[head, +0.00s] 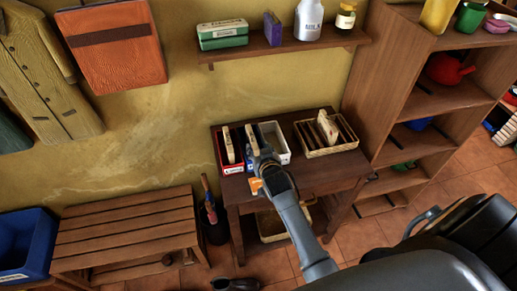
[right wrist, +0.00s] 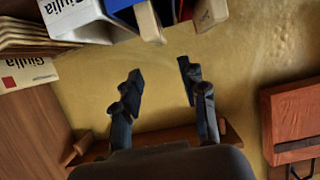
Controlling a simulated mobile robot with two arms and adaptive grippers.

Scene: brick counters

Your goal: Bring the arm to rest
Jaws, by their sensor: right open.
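My right gripper (head: 254,146) is over the small wooden table (head: 300,180) in the head view, in front of the letter boxes. In the right wrist view its two fingers (right wrist: 162,82) are spread apart with nothing between them. A red-and-white box (head: 232,168) is left of it and a white box (head: 276,150) right of it. A blue box (right wrist: 122,6) and a white box labelled Giulia (right wrist: 85,22) show at the wrist view's top. My left gripper is not in view.
A wicker rack (head: 340,148) holding upright cards stands at the table's right. A wall shelf (head: 285,48) with a bottle and boxes hangs above. A tall bookcase (head: 390,80) is right, a slatted bench (head: 125,232) left. A coat (head: 40,70) and orange bag (head: 115,62) hang on the wall.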

